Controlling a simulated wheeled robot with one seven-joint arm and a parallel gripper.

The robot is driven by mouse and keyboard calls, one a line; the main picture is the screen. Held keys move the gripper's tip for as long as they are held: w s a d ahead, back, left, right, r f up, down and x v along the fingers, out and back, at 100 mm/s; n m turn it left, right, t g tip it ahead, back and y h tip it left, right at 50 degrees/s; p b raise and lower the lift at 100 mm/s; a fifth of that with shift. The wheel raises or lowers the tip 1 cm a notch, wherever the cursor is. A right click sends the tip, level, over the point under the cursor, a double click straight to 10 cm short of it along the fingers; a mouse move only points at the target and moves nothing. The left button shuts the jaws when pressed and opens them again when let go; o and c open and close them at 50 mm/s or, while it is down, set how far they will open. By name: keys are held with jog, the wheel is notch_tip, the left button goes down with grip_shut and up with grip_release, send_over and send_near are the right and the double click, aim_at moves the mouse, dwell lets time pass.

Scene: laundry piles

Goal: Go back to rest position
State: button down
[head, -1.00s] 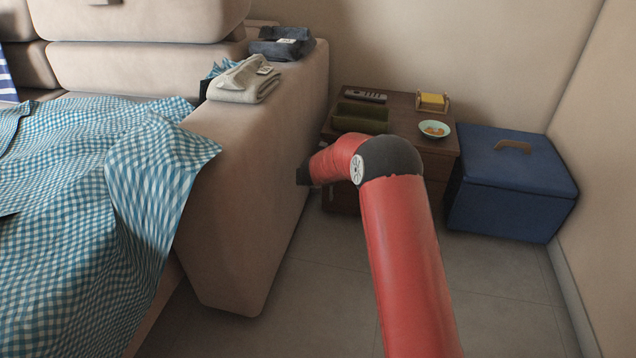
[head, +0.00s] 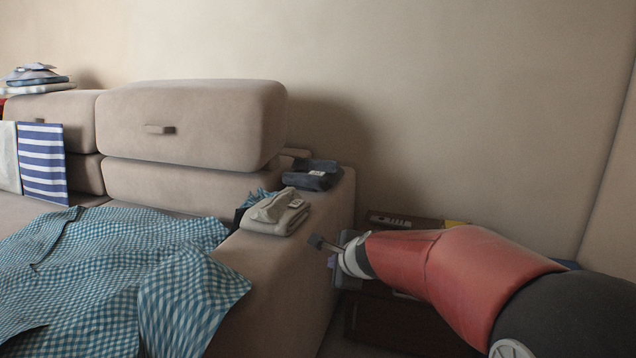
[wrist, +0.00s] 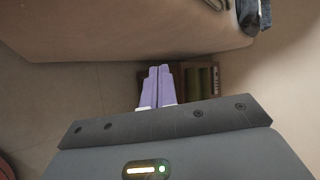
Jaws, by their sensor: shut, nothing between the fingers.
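My gripper (head: 332,262) is in the head view beside the right sofa arm, at the end of my red arm. In the wrist view its two purple fingers (wrist: 158,86) lie side by side, shut, with nothing between them. The gripper is apart from the clothes on the sofa arm. My arm hides much of the wooden side table (head: 362,318) behind it.
The beige sofa (head: 285,265) stands on the left. Its arm carries folded grey clothes (head: 274,213) and a dark folded garment (head: 313,175). A blue checked cloth (head: 110,260) covers the seat. Bare floor (wrist: 75,110) shows in the wrist view.

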jog(key=s+d+r+n+g+p, duration=0.1)
jog(key=s+d+r+n, duration=0.15)
jog(key=s+n, duration=0.4)
jog(key=s+d+r+n+g+p, duration=0.1)
jog(key=s+r+n+p, duration=0.2)
jog(key=s, duration=0.6)
jog(key=s+d+n+g+h, duration=0.1)
jog(key=s+d+n, duration=0.3)
jog(key=s, duration=0.5)
jog(key=s+d+n+g+h+p, duration=0.1)
jog(key=s+d+n, duration=0.3)
jog(key=s, duration=0.4)
jog(key=shift+s+f+h, duration=0.3)
jog(key=shift+s+h, duration=0.05)
jog(key=shift+h, duration=0.55)
jog(key=shift+n, duration=0.25)
